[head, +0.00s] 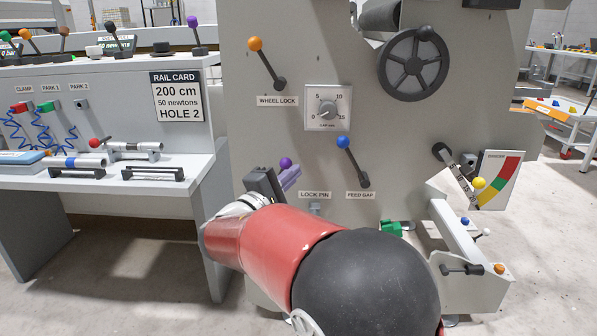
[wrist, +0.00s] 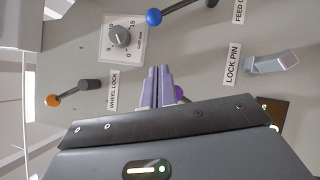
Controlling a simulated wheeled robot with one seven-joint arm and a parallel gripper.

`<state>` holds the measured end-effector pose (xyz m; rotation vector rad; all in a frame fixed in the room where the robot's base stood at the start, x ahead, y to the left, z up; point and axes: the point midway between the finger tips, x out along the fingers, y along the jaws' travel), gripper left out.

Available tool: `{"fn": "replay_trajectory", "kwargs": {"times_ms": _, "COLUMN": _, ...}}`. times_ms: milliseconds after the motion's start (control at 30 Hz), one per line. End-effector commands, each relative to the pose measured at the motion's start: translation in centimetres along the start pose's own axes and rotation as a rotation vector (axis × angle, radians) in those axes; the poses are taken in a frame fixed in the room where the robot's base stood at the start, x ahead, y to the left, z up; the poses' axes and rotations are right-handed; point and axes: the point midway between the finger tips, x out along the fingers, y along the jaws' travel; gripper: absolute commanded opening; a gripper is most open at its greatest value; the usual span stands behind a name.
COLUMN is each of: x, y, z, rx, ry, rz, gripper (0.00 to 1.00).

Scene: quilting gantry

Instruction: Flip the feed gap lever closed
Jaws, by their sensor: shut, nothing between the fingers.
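The feed gap lever is a dark arm with a blue ball (head: 343,142) on the grey machine panel. It leans up and left from its pivot (head: 363,182), above the FEED GAP label (head: 360,195). In the wrist view its blue ball (wrist: 153,17) is at the top, and the pivot end is partly cut off by the frame edge. My gripper (head: 294,172) is left of the lever and apart from it. In the wrist view its lavender fingers (wrist: 158,72) are together and empty, pointing toward the panel, with the blue ball beyond the tips.
A purple ball (head: 286,163) is close beside my fingers, partly hidden in the wrist view. The wheel lock lever with an orange ball (head: 255,44) and a gap dial (head: 328,109) are above. A grey workbench (head: 130,190) stands left. A handwheel (head: 412,64) is upper right.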

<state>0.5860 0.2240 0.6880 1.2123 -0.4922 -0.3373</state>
Motion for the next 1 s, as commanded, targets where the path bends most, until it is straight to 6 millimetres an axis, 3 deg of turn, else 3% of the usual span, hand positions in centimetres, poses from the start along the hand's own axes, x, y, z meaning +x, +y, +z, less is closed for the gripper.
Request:
{"fn": "replay_trajectory", "kwargs": {"times_ms": 200, "x": 4.9, "y": -0.1, "z": 0.1, "rx": 0.0, "ry": -0.005, "rz": -0.001, "gripper": 0.0}}
{"fn": "replay_trajectory", "kwargs": {"times_ms": 400, "x": 8.5, "y": 0.0, "z": 0.8, "rx": 0.001, "ry": -0.004, "rz": -0.001, "gripper": 0.0}}
{"fn": "replay_trajectory", "kwargs": {"times_ms": 633, "x": 10.2, "y": -0.1, "z": 2.6, "rx": 0.0, "ry": -0.001, "rz": -0.002, "gripper": 0.0}}
{"fn": "replay_trajectory", "kwargs": {"times_ms": 1000, "x": 10.6, "y": -0.1, "z": 2.9, "rx": 0.0, "ry": -0.001, "rz": -0.001, "gripper": 0.0}}
